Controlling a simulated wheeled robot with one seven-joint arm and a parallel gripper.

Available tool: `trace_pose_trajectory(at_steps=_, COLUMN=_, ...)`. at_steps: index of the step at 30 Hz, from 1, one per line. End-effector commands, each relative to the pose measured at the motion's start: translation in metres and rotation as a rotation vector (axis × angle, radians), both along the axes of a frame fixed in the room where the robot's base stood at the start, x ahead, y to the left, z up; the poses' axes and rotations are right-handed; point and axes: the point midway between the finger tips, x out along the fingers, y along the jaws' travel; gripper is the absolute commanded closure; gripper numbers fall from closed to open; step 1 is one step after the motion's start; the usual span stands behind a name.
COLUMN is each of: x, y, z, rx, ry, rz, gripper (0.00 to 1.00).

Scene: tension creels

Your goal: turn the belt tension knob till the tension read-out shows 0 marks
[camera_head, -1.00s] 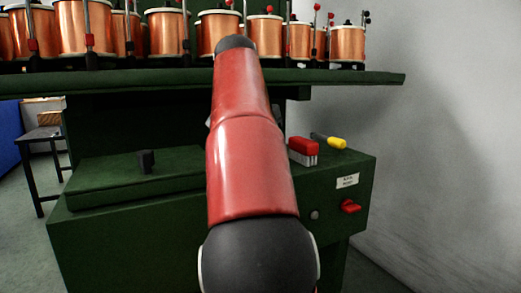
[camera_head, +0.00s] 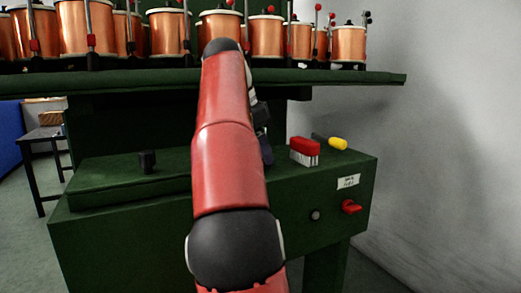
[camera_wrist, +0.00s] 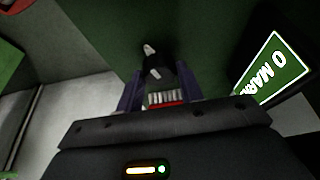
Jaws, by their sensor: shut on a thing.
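In the wrist view, my gripper (camera_wrist: 159,76) is shut on a dark knob (camera_wrist: 153,60) with a pale pointer mark, its two fingers on either side of it. The tension read-out (camera_wrist: 275,68) is a lit green screen at the right of the wrist view; it shows "0 MAR…", with the rest cut off. In the head view, part of my gripper (camera_head: 264,148) shows just right of my red arm, above the green cabinet top. The held knob and the read-out are hidden there.
A red-backed brush (camera_head: 305,148) and a yellow-handled tool (camera_head: 337,143) lie right of my gripper. A black peg (camera_head: 147,161) stands on the left cover. A red switch (camera_head: 351,206) is on the cabinet front. Copper spools (camera_head: 166,33) line the shelf (camera_head: 340,77) above.

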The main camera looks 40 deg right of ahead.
Motion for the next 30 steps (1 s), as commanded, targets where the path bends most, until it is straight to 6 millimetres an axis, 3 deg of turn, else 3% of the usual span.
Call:
trace_pose_trajectory(at_steps=9, x=0.0014, y=-0.0007, z=-0.0004, rx=-0.001, ry=0.0, rz=-0.124, gripper=0.86)
trace_pose_trajectory(at_steps=24, x=0.0011, y=-0.0003, z=-0.0002, rx=0.0, ry=0.0, rz=-0.145, gripper=0.86)
trace_pose_trajectory(at_steps=25, x=0.0011, y=-0.0003, z=-0.0002, rx=0.0, ry=0.0, rz=-0.145, gripper=0.62)
trace_pose_trajectory(at_steps=30, x=0.0011, y=-0.0003, z=-0.0002, rx=0.0, ry=0.0, rz=-0.144, gripper=0.41)
